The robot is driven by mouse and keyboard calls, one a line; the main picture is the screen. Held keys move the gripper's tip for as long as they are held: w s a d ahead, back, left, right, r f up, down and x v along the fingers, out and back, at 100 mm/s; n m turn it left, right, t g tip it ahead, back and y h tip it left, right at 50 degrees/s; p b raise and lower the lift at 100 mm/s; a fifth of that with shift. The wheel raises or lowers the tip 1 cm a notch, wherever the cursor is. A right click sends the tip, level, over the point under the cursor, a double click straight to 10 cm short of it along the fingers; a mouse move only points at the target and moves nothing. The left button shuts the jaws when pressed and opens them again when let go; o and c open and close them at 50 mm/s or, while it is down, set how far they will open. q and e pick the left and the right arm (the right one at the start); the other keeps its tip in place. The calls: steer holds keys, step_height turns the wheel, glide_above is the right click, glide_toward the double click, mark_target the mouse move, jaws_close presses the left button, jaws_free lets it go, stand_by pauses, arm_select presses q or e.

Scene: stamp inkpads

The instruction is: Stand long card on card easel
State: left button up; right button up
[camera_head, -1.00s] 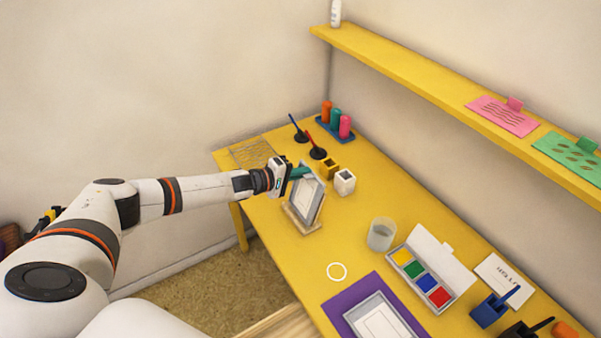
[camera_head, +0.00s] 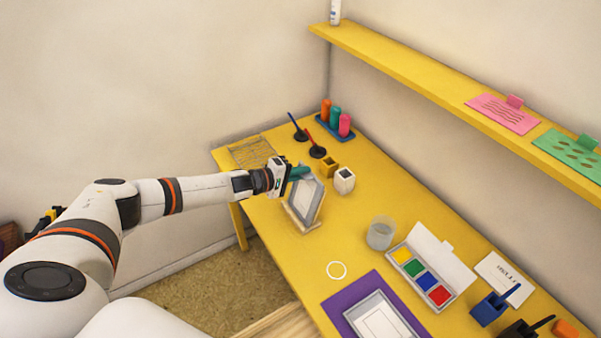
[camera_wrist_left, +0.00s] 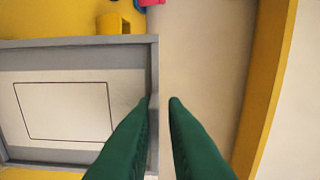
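A grey-bordered card (camera_head: 307,199) with a pale face stands tilted back on a small wooden easel (camera_head: 299,222) near the table's front edge. I take it for the long card. In the left wrist view its face (camera_wrist_left: 60,105) shows a thin black rectangle. My left gripper (camera_head: 301,173) is at the card's top edge. In the wrist view its green fingers (camera_wrist_left: 161,100) are apart, with the card's border at the left finger and a visible gap to the right finger. The easel is hidden in that view. My right gripper is not in view.
Yellow and white small holders (camera_head: 345,181) stand just behind the card. A glass cup (camera_head: 381,234) and a paint box (camera_head: 456,259) are to the right. A purple mat (camera_head: 338,306) bears another grey-framed card. A yellow shelf (camera_head: 430,90) runs along the wall.

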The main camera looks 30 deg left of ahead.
arm_select(q)
steer(key=o, duration=0.4)
steer(key=shift+c, duration=0.2)
steer(key=shift+s, duration=0.1)
steer(key=b+v, duration=0.1)
steer(key=v, duration=1.1)
